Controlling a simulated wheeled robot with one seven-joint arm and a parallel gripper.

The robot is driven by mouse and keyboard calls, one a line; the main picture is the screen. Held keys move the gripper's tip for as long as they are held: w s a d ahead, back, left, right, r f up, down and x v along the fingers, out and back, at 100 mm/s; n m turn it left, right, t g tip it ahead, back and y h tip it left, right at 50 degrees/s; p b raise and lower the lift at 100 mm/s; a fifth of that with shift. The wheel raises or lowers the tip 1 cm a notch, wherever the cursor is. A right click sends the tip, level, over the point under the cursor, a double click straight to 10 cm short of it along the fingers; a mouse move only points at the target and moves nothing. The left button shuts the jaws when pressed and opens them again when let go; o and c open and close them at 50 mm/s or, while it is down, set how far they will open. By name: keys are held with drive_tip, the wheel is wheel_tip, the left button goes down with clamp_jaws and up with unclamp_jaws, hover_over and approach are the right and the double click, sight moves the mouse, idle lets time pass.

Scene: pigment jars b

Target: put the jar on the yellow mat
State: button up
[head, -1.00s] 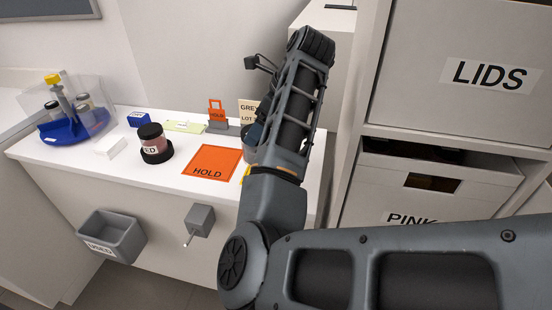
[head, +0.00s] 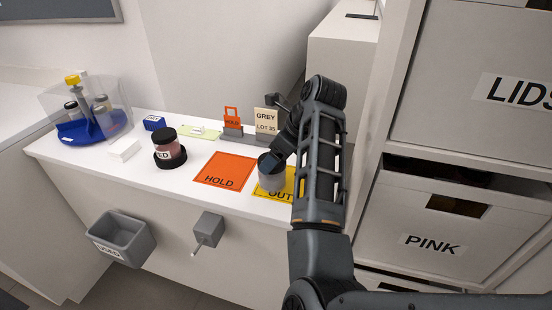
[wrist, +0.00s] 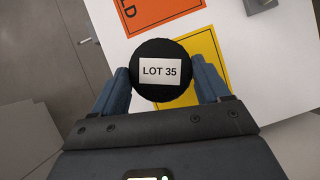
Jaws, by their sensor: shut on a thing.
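The yellow mat (head: 288,196), lettered "OUT", lies at the right of the white counter, partly covered by my arm and the jar. It also shows in the wrist view (wrist: 203,52). A grey jar (head: 271,180) is upright over the mat's left part. Its black lid (wrist: 163,88) carries a "LOT 35" label in the wrist view. My gripper (wrist: 163,85) is shut on this jar, one finger on each side. Whether the jar's base touches the mat I cannot tell.
An orange "HOLD" mat (head: 224,170) lies left of the yellow mat. A second jar (head: 168,147), black-lidded with reddish contents, stands further left. A "GREY LOT 35" card (head: 265,121) and an orange sign (head: 232,120) stand behind. Drawers (head: 430,225) rise at the right.

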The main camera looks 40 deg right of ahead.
drive_tip(key=shift+f, duration=0.45)
drive_tip(key=shift+f, duration=0.15)
drive_tip(key=o, duration=1.5)
drive_tip(key=shift+v, duration=3.9)
